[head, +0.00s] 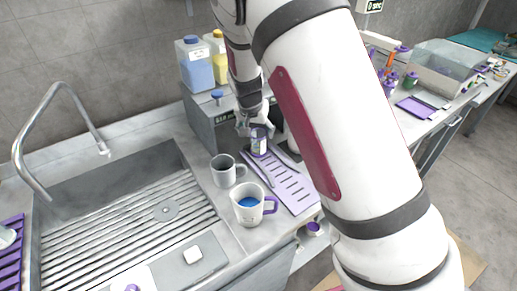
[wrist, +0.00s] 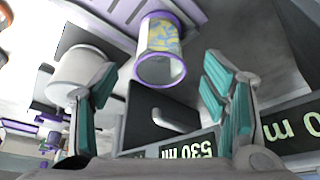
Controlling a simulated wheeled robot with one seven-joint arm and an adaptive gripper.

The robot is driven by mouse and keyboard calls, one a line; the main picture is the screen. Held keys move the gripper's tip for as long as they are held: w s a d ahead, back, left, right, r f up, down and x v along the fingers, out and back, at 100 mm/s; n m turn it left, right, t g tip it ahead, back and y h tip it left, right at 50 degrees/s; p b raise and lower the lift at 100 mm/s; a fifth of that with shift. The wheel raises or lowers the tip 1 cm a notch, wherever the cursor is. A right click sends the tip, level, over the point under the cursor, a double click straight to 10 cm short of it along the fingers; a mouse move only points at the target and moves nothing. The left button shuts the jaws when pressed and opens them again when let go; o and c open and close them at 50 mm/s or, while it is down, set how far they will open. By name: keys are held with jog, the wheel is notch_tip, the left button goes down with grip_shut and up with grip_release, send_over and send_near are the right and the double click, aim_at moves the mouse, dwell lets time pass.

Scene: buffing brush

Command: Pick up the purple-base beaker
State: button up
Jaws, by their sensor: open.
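The purple-base beaker (head: 259,141) stands on a lilac slotted tray (head: 284,186) beside the sink, just under my gripper in the head view. In the wrist view the beaker (wrist: 160,50) is a clear cylinder with a purple rim and purple base and a yellow-and-blue pattern. My gripper (wrist: 165,105) is open, with teal-padded fingers to either side of the picture. The beaker shows beyond the fingertips, roughly between them, with nothing held. In the head view my gripper (head: 256,120) is partly hidden by my own arm.
A grey device (head: 213,120) with blue (head: 196,68) and yellow bottles is behind. The sink (head: 120,210) lies left. A white round object (wrist: 80,72) is near the left finger.

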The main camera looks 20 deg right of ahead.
aim_at(258, 140)
jog(key=shift+x, duration=3.9)
jog(key=c, duration=1.3)
jog(key=shift+c, duration=0.5)
jog(key=shift+r, duration=0.1)
